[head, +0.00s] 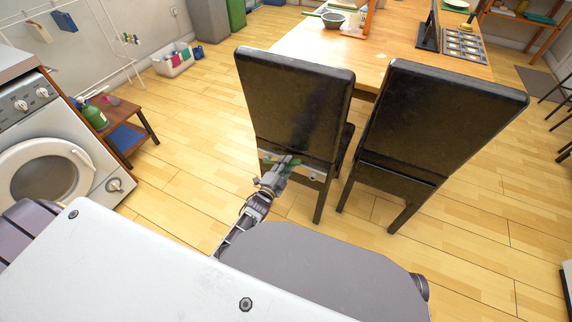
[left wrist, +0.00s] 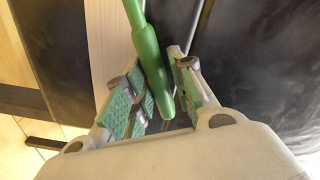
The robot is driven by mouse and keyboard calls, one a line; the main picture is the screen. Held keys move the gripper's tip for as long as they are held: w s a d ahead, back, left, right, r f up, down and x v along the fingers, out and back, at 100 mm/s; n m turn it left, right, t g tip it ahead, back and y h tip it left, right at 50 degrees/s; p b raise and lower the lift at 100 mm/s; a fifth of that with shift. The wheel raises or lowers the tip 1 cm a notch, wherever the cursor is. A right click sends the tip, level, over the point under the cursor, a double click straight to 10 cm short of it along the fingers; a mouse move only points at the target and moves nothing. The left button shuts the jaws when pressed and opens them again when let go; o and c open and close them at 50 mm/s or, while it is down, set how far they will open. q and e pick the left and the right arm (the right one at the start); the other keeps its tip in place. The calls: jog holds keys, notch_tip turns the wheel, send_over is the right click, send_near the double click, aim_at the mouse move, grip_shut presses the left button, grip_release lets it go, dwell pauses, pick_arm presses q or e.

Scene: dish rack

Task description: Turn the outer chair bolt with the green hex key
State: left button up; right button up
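The green hex key (left wrist: 148,62) lies between the two fingers of my left gripper (left wrist: 160,92) in the left wrist view. The pads close in on both sides of its thick green part, so the gripper looks shut on it. In the head view my left gripper (head: 284,166) is at the lower back of the left black chair (head: 293,105), in front of a pale rail (head: 310,174). The key's far end runs out of the wrist picture. I cannot make out the chair bolt in either view. My right gripper is not in view.
A second black chair (head: 440,125) stands close on the right. Both chairs stand at a wooden table (head: 385,45). A washing machine (head: 50,150) and a low wooden stand (head: 118,112) are at the left. Wood floor (head: 185,180) is clear between them and the left chair.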

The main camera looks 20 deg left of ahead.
pick_arm(q)
jog(key=shift+f, duration=0.1)
jog(key=shift+d+f+m+b, duration=0.3)
jog(key=shift+f+m+b, duration=0.55)
jog(key=shift+d+f+m+b, duration=0.3)
jog(key=shift+f+m+b, duration=0.55)
jog(key=shift+f, duration=0.1)
jog(key=shift+d+f+m+b, duration=0.1)
jog(key=shift+f+m+b, duration=1.65)
jog(key=shift+b, duration=0.3)
jog(key=shift+f, duration=0.1)
